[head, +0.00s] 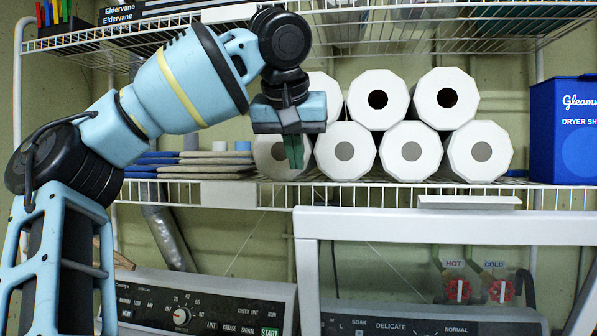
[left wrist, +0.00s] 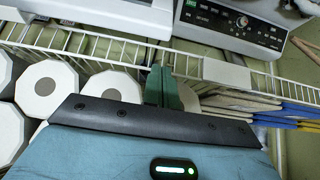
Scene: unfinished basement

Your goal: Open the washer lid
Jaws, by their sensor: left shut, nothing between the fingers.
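The washer lid (head: 440,226) is a white frame around a clear pane. In the head view it stands raised at lower right, with the washer's control panel (head: 400,325) seen through it. Its lower part is cut off by the picture edge. Part of its white frame also shows at upper left in the left wrist view (left wrist: 100,32). My left gripper (head: 293,152) has green fingers, shut and empty. It is above and left of the lid, apart from it, in front of the paper rolls. The fingers also show in the left wrist view (left wrist: 160,85). My right gripper is out of view.
A wire shelf (head: 385,195) behind the gripper holds several paper rolls (head: 410,150), folded cloths (head: 210,165) and a blue dryer sheet box (head: 563,130). The dryer panel (head: 200,305) is at lower left. Red hot and cold valves (head: 458,290) are on the back wall.

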